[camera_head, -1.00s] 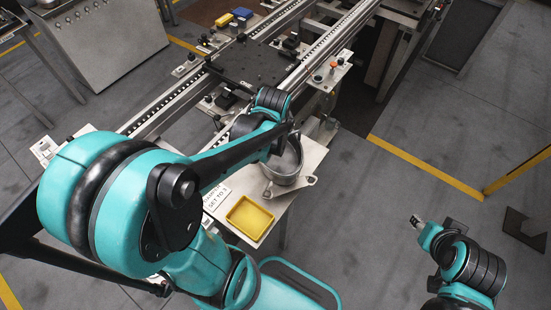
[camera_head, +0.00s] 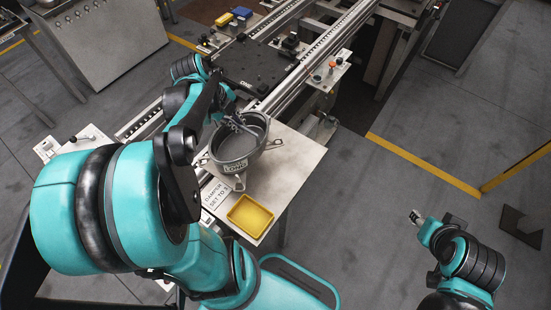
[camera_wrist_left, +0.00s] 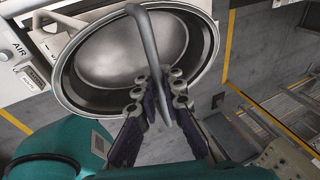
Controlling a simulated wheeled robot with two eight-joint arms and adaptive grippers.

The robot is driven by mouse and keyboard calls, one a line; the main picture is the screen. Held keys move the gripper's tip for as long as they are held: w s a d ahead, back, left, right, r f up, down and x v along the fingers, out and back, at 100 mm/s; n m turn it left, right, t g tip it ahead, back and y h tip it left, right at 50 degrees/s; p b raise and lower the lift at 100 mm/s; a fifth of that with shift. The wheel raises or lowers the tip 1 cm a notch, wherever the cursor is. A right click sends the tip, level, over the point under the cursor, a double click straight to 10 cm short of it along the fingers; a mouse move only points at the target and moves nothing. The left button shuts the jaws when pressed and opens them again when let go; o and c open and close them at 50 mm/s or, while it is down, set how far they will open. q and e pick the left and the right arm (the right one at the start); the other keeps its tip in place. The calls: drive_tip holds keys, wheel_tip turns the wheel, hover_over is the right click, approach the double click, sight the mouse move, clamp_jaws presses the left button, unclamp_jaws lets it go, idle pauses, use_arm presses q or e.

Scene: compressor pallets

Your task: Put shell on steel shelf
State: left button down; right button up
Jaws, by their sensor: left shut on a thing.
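The shell (camera_head: 235,165) is a round grey metal bowl with lugs and lettering on its side. It is over the left part of the steel shelf (camera_head: 298,165); I cannot tell if it touches the surface. My left gripper (camera_head: 234,121) is shut on the shell at its rim side. In the left wrist view the shell (camera_wrist_left: 88,65) shows its open hollow side, and a curved grey bar crosses it down to the dark fingers (camera_wrist_left: 165,98). My right gripper (camera_head: 415,216) is off to the right above the floor, away from the shell; its jaw opening is too small to judge.
A yellow tray (camera_head: 250,215) sits on the shelf's front corner, beside a white label plate (camera_head: 215,195). Behind are conveyor rails (camera_head: 300,75) with a black plate (camera_head: 258,65). The shelf's right part is bare.

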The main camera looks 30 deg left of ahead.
use_arm(q)
drive_tip(key=p, duration=0.2)
hover_over(265, 123)
drive_tip(key=s+d, duration=0.2)
drive_tip(key=s, duration=0.1)
drive_tip(key=shift+s+r, duration=0.15)
drive_tip(key=w+d+p, duration=0.2)
drive_tip(key=w+d, duration=0.3)
drive_tip(key=d, duration=0.5)
drive_tip(key=shift+t, duration=0.4)
drive_tip(key=a+f+b, duration=0.1)
drive_tip(key=a+f, duration=0.1)
drive_tip(key=a, duration=0.1)
drive_tip(key=a+f+b, duration=0.1)
drive_tip(key=a+f, duration=0.1)
drive_tip(key=a, duration=0.2)
drive_tip(key=s+a+f, duration=0.1)
drive_tip(key=a+f, duration=0.2)
drive_tip(key=a, duration=0.1)
drive_tip(key=shift+s+a+f+b, duration=0.1)
drive_tip(key=shift+a+b, duration=0.1)
drive_tip(key=shift+b, duration=0.2)
wheel_tip(265, 123, down, 4)
drive_tip(key=shift+b, duration=0.7)
